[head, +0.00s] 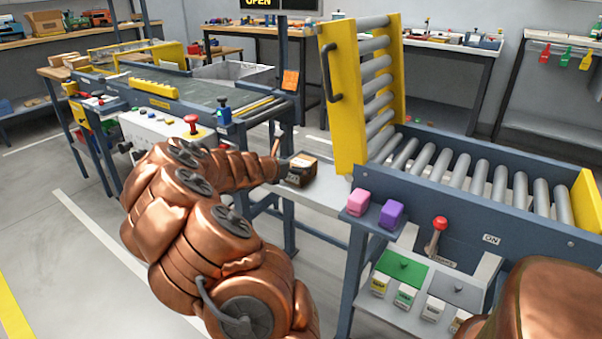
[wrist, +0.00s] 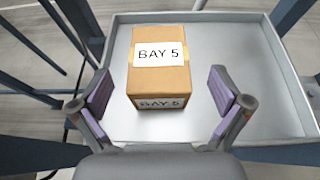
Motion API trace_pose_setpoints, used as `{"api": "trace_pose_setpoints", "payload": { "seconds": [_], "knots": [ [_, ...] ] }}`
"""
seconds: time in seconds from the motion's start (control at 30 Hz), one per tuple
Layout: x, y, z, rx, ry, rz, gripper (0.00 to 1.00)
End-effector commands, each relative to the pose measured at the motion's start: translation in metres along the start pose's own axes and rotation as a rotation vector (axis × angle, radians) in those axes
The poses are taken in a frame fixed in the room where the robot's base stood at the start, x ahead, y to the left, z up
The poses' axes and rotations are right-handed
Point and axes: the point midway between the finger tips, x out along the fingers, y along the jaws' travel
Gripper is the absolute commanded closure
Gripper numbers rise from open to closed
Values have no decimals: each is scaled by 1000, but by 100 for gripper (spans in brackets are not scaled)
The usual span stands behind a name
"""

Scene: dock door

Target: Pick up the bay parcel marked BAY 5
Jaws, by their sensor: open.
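The bay parcel (wrist: 158,82) is a brown cardboard box with white labels reading BAY 5 on its top and near side. It sits on a light grey tray shelf (wrist: 255,60) with raised edges. In the head view the parcel (head: 299,170) shows at the end of my arm, on the low shelf between the two conveyors. My gripper (wrist: 162,100) is open, with one purple-padded finger on each side of the parcel's near end. Gaps show between both pads and the box. In the head view my gripper is mostly hidden behind my arm.
A raised yellow roller gate (head: 343,97) stands right of the shelf, beside a roller conveyor (head: 480,180). A belt conveyor (head: 185,92) is at the left. Pink (head: 357,201) and purple (head: 392,214) blocks and a red lever (head: 438,226) are at the front right.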

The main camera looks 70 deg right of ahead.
Motion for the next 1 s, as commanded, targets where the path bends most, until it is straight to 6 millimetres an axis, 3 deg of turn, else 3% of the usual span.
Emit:
{"api": "trace_pose_setpoints", "payload": {
  "seconds": [0.33,0.7,1.0],
  "knots": [
    [42,1,-3,0,-1,-2,0],
    [49,1,-2,0,0,-2,1],
    [49,1,-2,0,0,-1,32]
  ]
}}
